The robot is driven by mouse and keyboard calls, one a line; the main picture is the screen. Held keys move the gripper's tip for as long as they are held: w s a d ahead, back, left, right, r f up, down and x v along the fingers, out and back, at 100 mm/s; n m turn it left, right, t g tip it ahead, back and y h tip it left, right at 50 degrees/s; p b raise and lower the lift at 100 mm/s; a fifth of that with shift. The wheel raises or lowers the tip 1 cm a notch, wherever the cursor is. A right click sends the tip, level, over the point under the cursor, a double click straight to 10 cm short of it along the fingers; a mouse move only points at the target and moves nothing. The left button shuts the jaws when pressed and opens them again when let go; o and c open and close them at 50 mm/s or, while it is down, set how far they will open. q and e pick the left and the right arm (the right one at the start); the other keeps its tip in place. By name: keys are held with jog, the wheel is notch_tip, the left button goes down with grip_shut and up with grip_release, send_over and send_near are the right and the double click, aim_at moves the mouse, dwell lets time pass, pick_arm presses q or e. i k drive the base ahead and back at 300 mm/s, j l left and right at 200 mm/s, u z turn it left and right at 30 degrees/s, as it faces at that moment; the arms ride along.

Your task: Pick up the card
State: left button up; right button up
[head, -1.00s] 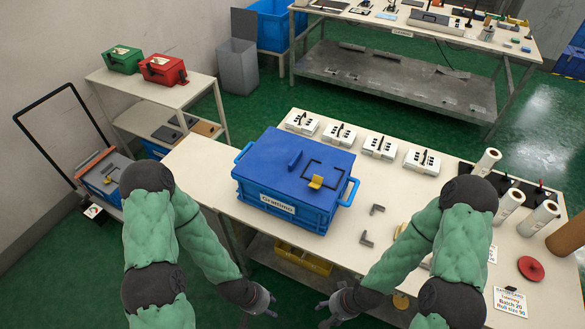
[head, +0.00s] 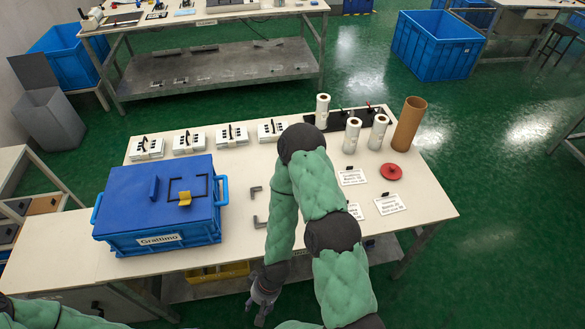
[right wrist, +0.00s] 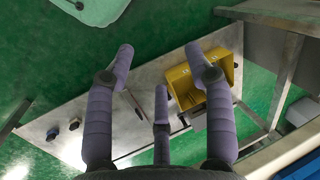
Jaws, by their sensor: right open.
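Several white printed cards lie on the right part of the table in the head view: one near the paper rolls (head: 352,177), one in front of the red disc (head: 389,204), and one partly hidden behind my right arm (head: 355,211). Their small print is mostly unreadable. My right gripper (head: 262,302) hangs low at the table's front edge, away from the cards. In the right wrist view its fingers (right wrist: 160,62) are spread and empty, above the lower shelf. No card shows there. My left gripper is out of view; only part of the left arm shows at bottom left.
A blue lidded crate (head: 130,238) stands on the table's left. White boxes (head: 189,142) line the back edge. White rolls (head: 352,135), a brown tube (head: 409,124) and a red disc (head: 391,171) stand near the cards. A yellow bin (right wrist: 183,87) sits on the lower shelf.

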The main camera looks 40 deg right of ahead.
aim_at(350, 177)
jog(key=z, duration=1.85)
jog(key=l+u, duration=0.2)
jog(key=u, duration=0.2)
jog(key=i+l+u, duration=0.1)
jog(key=u, duration=0.3)
jog(key=l+u, duration=0.5)
jog(key=u, duration=0.3)
